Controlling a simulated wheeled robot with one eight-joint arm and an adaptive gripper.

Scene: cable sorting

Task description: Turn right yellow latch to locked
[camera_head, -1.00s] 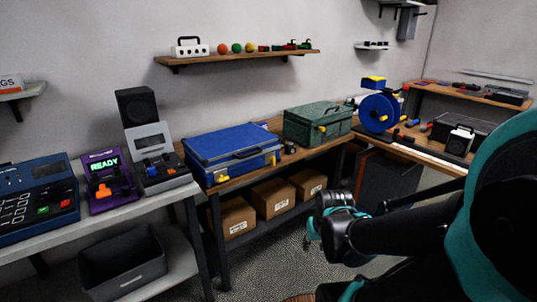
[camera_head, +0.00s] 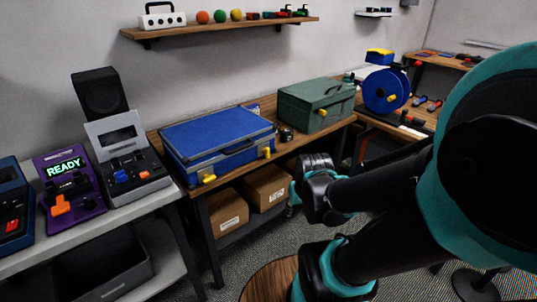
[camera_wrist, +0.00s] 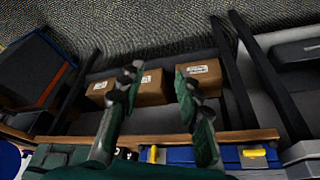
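A closed blue case (camera_head: 218,130) lies on the wooden bench. Its front has a right yellow latch (camera_head: 266,153), which looks upright, and a left yellow latch (camera_head: 208,179), which looks turned sideways. In the wrist view the case (camera_wrist: 200,155) is along the bottom edge, with the picture turned over: the right latch (camera_wrist: 152,155) is on the left and the left latch (camera_wrist: 253,152) is on the right. My gripper (camera_wrist: 158,78) is open and empty, its fingers spread in front of the bench, apart from both latches. In the head view its fingers cannot be made out.
A green case (camera_head: 316,104) with a yellow latch stands right of the blue case. Cardboard boxes (camera_head: 228,212) sit on the shelf below. A purple READY device (camera_head: 70,185) and a grey device (camera_head: 132,165) stand to the left.

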